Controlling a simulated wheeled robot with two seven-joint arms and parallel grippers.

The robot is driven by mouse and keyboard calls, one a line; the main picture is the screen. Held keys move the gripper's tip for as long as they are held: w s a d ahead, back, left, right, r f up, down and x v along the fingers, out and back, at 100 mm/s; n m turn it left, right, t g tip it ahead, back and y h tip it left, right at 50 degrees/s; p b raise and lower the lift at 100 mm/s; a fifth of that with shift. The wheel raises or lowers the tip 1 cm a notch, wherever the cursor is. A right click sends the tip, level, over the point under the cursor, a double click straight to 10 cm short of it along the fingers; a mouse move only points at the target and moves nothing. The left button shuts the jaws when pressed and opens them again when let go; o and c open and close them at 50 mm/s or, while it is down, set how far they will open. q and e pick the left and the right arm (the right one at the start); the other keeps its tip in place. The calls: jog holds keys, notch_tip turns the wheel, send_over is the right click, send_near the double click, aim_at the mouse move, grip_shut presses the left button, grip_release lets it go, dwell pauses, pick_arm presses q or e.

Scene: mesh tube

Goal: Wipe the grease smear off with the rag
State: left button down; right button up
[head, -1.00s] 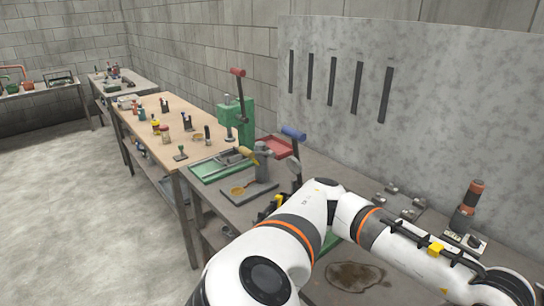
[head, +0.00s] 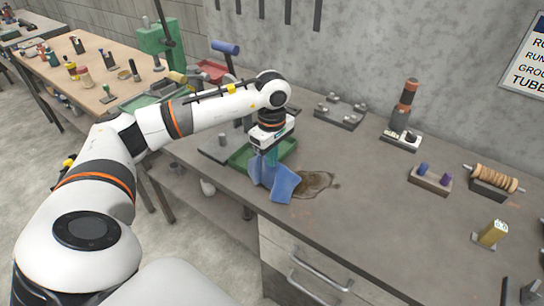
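The grease smear (head: 318,184) is a dark brown, irregular patch on the grey workbench (head: 395,215), with a small spot at its right. The blue rag (head: 283,185) hangs bunched at the smear's left edge and covers part of that side. My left gripper (head: 268,158) points down above the rag and appears shut on it; the rag hides the fingertips. I cannot tell whether the rag presses on the bench or hangs just above it. My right gripper is not in view.
A green tray (head: 262,153) lies just behind the rag. A metal fixture (head: 340,111), an orange-and-black tool (head: 406,105), a block with blue and purple pegs (head: 430,179) and a copper coil (head: 494,180) stand farther right. The bench in front of the smear is clear.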

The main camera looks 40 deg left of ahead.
pick_arm(q)
jog(key=b, duration=0.6)
send_over(272, 190)
notch_tip(272, 190, down, 8)
jog(key=shift+f, duration=0.2)
jog(key=shift+r, duration=0.1)
jog(key=c, duration=0.6)
grip_release()
jog(key=shift+f+b, duration=1)
jog(key=shift+f, duration=0.25)
jog(key=shift+c, duration=0.2)
grip_shut()
